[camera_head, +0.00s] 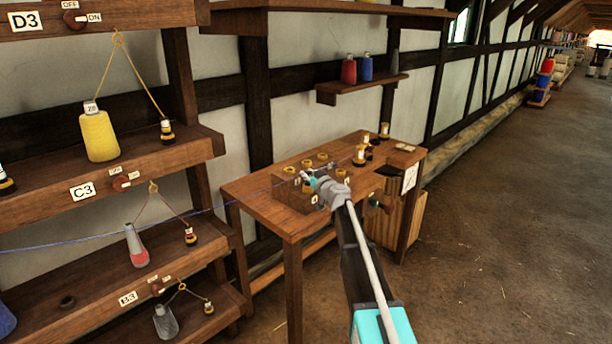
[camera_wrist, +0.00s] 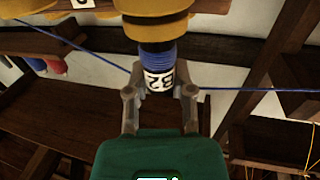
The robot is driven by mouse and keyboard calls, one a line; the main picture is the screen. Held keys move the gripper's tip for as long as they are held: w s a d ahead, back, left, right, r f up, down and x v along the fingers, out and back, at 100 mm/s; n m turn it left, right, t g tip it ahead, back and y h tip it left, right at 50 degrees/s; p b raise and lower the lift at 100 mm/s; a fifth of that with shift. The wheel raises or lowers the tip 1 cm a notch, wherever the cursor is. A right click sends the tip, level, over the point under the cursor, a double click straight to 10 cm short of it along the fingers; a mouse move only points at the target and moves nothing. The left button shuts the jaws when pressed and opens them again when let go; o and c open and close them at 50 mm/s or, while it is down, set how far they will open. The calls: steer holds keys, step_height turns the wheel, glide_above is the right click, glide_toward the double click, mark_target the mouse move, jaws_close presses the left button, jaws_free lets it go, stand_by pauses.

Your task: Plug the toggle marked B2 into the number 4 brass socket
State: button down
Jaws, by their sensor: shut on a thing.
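My gripper (camera_wrist: 160,98) is shut on the toggle marked B2 (camera_wrist: 158,80), its fingers on either side of the white label. The toggle has a blue thread winding and a dark body, with brass rings at its end in the wrist view. I cannot tell whether the nearest brass ring belongs to the toggle or a socket. In the head view my gripper (camera_head: 316,180) is over the wooden socket block (camera_head: 292,195) on the table. Several brass sockets (camera_head: 290,170) show on the block; their numbers are not readable there. The gripper hides part of the block.
A blue thread (camera_head: 100,238) runs from the left to my gripper. A shelf rack (camera_head: 140,160) with bobbins and toggles stands left. Other toggles (camera_head: 360,155) stand on the table's (camera_head: 255,190) back right. The floor (camera_head: 480,240) at right is clear.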

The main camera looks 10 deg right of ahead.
steer(key=shift+f, duration=0.25)
steer(key=c, duration=0.8)
jaws_free()
steer(key=shift+o, duration=0.2)
steer(key=shift+s, duration=0.15)
steer(key=v, duration=1)
steer(key=shift+s+d, duration=0.2)
steer(key=shift+s, duration=0.1)
stand_by(0.4)
